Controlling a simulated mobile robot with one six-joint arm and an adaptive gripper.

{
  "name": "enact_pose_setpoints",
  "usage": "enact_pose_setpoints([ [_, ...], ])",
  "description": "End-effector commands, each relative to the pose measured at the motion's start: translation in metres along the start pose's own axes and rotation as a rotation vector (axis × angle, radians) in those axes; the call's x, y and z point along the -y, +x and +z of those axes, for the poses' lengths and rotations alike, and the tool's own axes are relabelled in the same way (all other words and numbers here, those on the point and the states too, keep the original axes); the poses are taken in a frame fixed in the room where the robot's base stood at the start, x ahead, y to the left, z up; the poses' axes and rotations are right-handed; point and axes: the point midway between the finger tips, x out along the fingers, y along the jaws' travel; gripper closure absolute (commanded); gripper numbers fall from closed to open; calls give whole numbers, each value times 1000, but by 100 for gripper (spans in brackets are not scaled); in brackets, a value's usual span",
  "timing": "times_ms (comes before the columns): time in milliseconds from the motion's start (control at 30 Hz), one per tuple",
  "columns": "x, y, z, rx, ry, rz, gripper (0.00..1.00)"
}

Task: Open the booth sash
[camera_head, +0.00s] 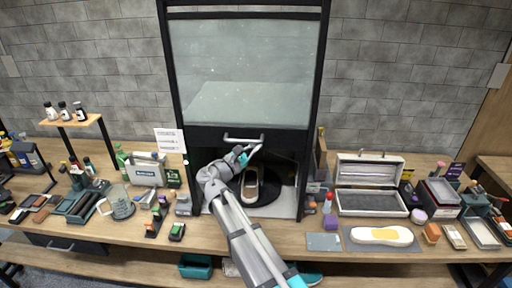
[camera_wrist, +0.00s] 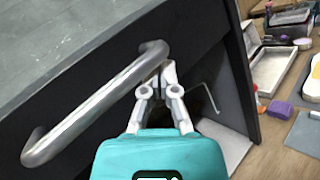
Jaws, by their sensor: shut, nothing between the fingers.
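The booth sash (camera_head: 240,73) is a glazed panel in a black frame, raised so that the lower part of the booth stands open. Its metal bar handle (camera_head: 243,139) is on the black bottom rail and also shows large in the wrist view (camera_wrist: 95,105). My gripper (camera_head: 257,149) is at the right end of the handle, just below it. In the wrist view my gripper (camera_wrist: 167,68) has its fingertips together, close to the handle's right end, with nothing between them. Whether the fingertips touch the bar I cannot tell.
A sneaker (camera_head: 250,186) sits on a dark round stand inside the booth, partly behind my arm. An open case (camera_head: 370,203) and a pale sole on a mat (camera_head: 382,236) lie to the right.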

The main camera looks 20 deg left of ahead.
Motion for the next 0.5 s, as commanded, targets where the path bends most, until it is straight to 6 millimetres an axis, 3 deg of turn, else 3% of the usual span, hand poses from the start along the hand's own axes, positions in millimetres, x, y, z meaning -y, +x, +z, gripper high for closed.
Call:
enact_pose_setpoints([
  [500, 2, -9, -38, 1, -1, -2, 100],
])
